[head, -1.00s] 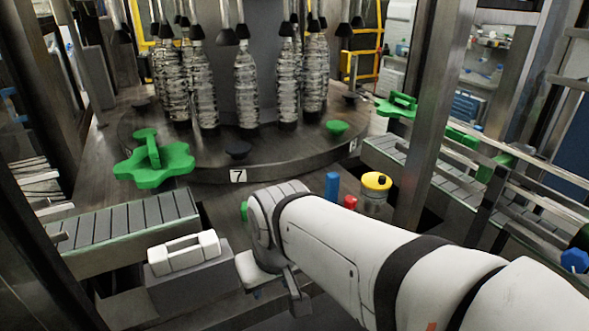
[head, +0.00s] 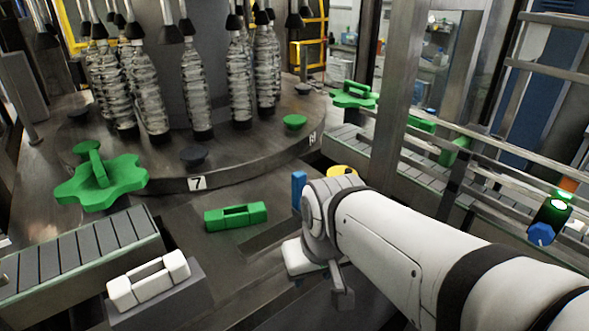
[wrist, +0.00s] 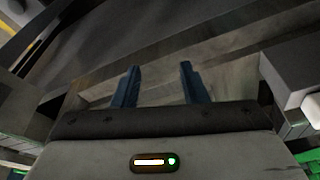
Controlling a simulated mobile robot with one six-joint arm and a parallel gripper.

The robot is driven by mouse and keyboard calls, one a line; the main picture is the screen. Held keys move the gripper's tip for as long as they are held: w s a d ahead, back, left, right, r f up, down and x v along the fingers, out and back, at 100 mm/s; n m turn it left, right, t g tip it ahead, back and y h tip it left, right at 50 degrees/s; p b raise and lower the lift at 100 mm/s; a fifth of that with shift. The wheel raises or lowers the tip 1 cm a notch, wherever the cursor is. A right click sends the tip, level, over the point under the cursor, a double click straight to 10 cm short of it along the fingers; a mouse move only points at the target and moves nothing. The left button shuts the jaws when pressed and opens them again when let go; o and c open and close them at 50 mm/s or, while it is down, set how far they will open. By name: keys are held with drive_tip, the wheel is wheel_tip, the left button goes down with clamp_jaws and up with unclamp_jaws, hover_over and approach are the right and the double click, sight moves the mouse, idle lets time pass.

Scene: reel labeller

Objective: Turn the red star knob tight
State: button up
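The red star knob is not visible in either view now. A small red item stood by the yellow-topped container a second ago, too small to identify, and my arm now covers that area in the head view. My gripper (wrist: 158,72) shows in the wrist view with its two blue fingers apart and nothing between them. It points at bare dark metal surfaces. In the head view my wrist hides most of the gripper, over the floor of the machine in front of the turntable.
A blue upright piece (head: 298,190) and a yellow-topped container (head: 341,170) stand beside my wrist. A green handled block (head: 236,217) lies left of it. A post (head: 392,100) rises at right.

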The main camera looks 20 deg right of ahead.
drive_tip(key=shift+s, duration=0.15)
drive_tip(key=w+d+r+n+y, duration=0.2)
drive_tip(key=w+d+n, duration=0.2)
drive_tip(key=w+d, duration=0.5)
drive_tip(key=w+d+r+n+y, duration=0.1)
drive_tip(key=w+d+n, duration=0.35)
drive_tip(key=w, duration=0.85)
drive_tip(key=x, duration=0.6)
drive_tip(key=shift+w+a+f+p, duration=0.15)
drive_tip(key=shift+w+a+p, duration=0.15)
drive_tip(key=shift+p, duration=0.1)
drive_tip(key=shift+c, duration=0.5)
drive_tip(key=c, duration=0.6)
